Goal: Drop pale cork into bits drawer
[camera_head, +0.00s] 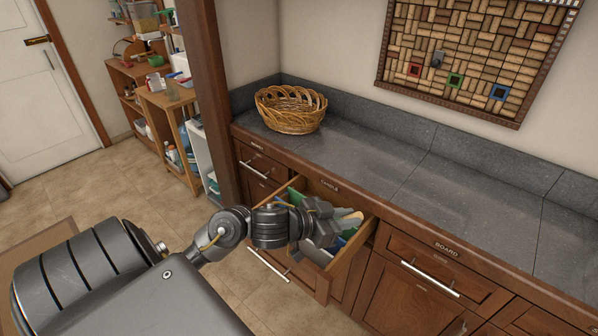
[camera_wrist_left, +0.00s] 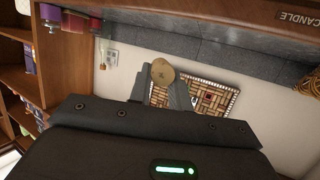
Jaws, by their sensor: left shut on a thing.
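A round, pale tan cork (camera_wrist_left: 162,72) shows end-on between the fingers of my left gripper (camera_wrist_left: 162,92) in the left wrist view. In the head view, my left gripper (camera_head: 322,226) is over an open drawer (camera_head: 357,240) below the counter label "CANDLE". The gripper and wrist hide part of this drawer. I cannot make out the cork clearly in the head view. The label further left is too small to read surely, so I cannot tell which drawer is the bits drawer. My right gripper is not in view.
A wicker basket (camera_head: 291,109) stands at the left end of the grey counter (camera_head: 440,205). A closed drawer marked "BOARD" (camera_head: 432,270) is to the right. A cork board (camera_head: 470,60) hangs on the wall. A wooden post (camera_head: 208,90) rises left of the cabinets.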

